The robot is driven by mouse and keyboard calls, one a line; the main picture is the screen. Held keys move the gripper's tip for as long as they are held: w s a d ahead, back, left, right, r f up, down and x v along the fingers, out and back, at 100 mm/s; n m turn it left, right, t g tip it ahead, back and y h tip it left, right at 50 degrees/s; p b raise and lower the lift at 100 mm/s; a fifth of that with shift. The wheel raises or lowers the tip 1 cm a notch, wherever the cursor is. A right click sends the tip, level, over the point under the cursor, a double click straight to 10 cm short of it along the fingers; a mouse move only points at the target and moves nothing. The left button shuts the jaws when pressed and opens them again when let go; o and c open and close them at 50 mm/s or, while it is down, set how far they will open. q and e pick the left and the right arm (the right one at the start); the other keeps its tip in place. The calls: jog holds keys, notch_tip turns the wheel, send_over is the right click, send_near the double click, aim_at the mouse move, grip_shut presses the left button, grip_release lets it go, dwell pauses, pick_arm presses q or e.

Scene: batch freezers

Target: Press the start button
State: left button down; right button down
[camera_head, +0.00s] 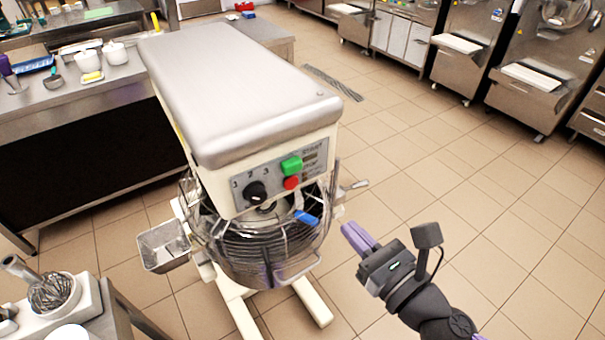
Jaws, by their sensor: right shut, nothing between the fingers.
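The start button is a green button (291,165) on the front control panel of a large mixer (231,95). A red button (291,183) sits just below it, and a black knob (256,192) is to the left on the same panel. My right gripper (350,231) is shut and empty. Its purple fingers point up and left, below and to the right of the panel, apart from the buttons. My left gripper is not in view.
A wire guard and bowl (262,245) with a blue handle (306,217) are under the panel. A metal lever (354,186) sticks out at the mixer's right. A counter with a whisk (52,293) is at the lower left. The tiled floor (480,210) at right is open.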

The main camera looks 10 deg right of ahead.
jog(key=p, duration=0.2)
send_near(294, 169)
jog(key=x, duration=0.6)
jog(key=shift+w+p, duration=0.25)
jog(key=shift+p, duration=0.15)
jog(key=shift+w+a, duration=0.25)
jog(key=shift+w, duration=0.25)
